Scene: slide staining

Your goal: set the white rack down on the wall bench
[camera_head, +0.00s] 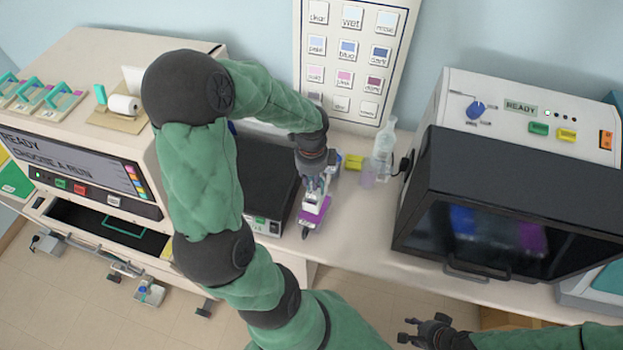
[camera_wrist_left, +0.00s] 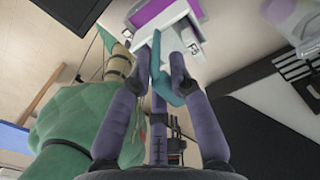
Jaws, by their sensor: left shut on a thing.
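My left gripper (camera_head: 316,186) is shut on the white rack (camera_head: 308,222), which has a purple part, over the wall bench (camera_head: 345,235) just right of the black device. In the left wrist view the white rack (camera_wrist_left: 205,34) shows its purple face beyond the fingers (camera_wrist_left: 166,72), with a teal bar between them. I cannot tell whether the rack touches the bench. My right gripper (camera_head: 408,331) is low in the head view, in front of the bench, open and empty.
A black flat-topped device (camera_head: 262,180) stands left of the rack. A dark-fronted cabinet (camera_head: 510,210) stands at right. A clear bottle (camera_head: 384,145) and a yellow item (camera_head: 354,162) are behind. Bare bench lies between rack and cabinet. A stainer with a screen (camera_head: 80,160) is at left.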

